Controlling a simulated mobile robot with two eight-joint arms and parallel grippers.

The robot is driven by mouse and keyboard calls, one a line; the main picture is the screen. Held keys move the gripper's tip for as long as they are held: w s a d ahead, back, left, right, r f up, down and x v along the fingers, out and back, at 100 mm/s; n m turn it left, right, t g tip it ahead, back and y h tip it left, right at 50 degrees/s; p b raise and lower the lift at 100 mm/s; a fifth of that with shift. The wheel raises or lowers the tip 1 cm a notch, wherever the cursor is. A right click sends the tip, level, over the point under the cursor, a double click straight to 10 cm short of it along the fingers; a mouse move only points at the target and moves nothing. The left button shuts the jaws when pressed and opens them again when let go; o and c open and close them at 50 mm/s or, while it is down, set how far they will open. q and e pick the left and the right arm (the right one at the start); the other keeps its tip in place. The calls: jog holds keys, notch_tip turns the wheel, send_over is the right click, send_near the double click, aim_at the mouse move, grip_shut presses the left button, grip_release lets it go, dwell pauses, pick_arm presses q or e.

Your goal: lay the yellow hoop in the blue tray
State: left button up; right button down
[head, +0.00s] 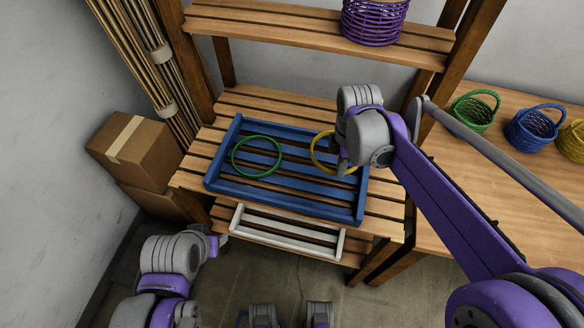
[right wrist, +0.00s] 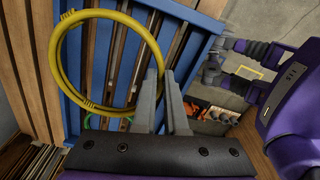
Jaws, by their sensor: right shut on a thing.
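The yellow hoop (head: 314,157) is at the right part of the blue tray (head: 361,205) in the head view, partly hidden behind my right gripper (head: 346,168). In the right wrist view the hoop (right wrist: 100,13) is a nearly full ring in front of the tray's slats (right wrist: 205,18). My right gripper's fingers (right wrist: 167,88) are shut on the hoop's near side. The height of the hoop above the slats is hard to tell. My left gripper (head: 219,242) is low, in front of the stand and apart from the tray; its jaw opening is unclear.
A green hoop (head: 235,160) lies in the tray's left part. A white slatted tray (head: 287,238) sits on the shelf below. A purple basket (head: 374,22) stands on the upper shelf. Green (head: 473,112), blue (head: 533,130) and yellow baskets (head: 574,142) stand right. Cardboard boxes (head: 135,150) stand left.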

aim_at(333, 193)
jog(key=shift+s+a+n, duration=0.1)
jog(key=shift+s+n, duration=0.05)
jog(key=shift+n, duration=0.25)
notch_tip(333, 193, down, 10)
jog(key=shift+r+b, duration=0.1)
jog(key=shift+b, duration=0.45)
jog(key=shift+f, duration=0.2)
jog(key=c, duration=1)
grip_release()
jog(key=shift+o, duration=0.2)
